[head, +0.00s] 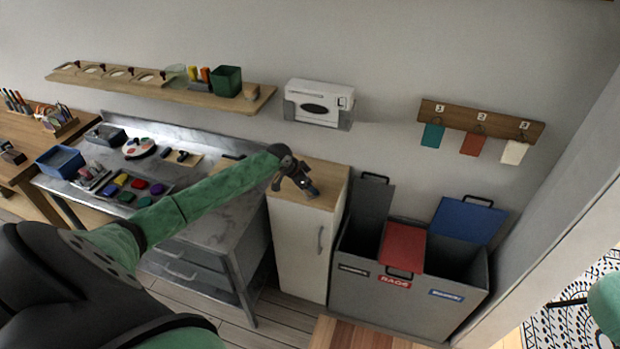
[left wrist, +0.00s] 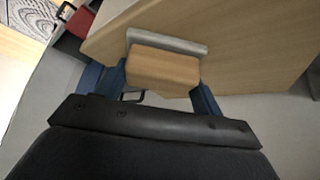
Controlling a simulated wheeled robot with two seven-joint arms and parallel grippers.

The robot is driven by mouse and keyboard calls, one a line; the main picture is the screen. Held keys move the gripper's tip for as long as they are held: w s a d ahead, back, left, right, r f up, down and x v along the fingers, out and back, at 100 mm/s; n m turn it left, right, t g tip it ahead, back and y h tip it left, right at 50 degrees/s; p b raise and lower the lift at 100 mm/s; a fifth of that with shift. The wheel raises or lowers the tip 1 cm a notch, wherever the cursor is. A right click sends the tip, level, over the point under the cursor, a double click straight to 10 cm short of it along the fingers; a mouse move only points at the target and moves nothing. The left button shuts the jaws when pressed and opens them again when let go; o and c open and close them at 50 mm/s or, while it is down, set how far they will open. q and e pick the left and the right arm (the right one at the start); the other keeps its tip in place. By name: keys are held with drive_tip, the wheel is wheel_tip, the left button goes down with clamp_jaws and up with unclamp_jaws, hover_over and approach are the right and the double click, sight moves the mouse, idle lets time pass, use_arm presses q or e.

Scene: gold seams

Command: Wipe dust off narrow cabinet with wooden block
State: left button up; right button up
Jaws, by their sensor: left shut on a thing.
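The narrow cabinet (head: 296,240) has a cream door, a vertical handle and a light wooden top (head: 331,178). Its top also fills much of the left wrist view (left wrist: 245,40). My left gripper (head: 308,190) is over the cabinet top. In the left wrist view its two blue fingers are shut on the wooden block (left wrist: 162,70). A grey strip (left wrist: 168,40) lies along the block's far edge, against or just over the top. Whether the block touches the top is unclear. No dust can be made out. My right gripper is out of view.
The grey metal bench (head: 215,215) with paints stands left of the cabinet. Grey bins with a red lid (head: 403,246) and a blue lid (head: 467,220) stand to the right. A white dispenser (head: 318,103) hangs on the wall above, beside a wooden shelf (head: 130,82).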

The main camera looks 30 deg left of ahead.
use_arm(q)
drive_tip(key=shift+s+d+f+p, duration=0.15)
drive_tip(key=shift+s+p, duration=0.25)
drive_tip(key=shift+s, duration=0.55)
drive_tip(key=shift+w+r+p, duration=0.1)
drive_tip(key=shift+r+p, duration=1)
drive_tip(key=shift+r, duration=2.05)
drive_tip(key=shift+r, duration=0.15)
drive_tip(key=shift+r, duration=1.35)
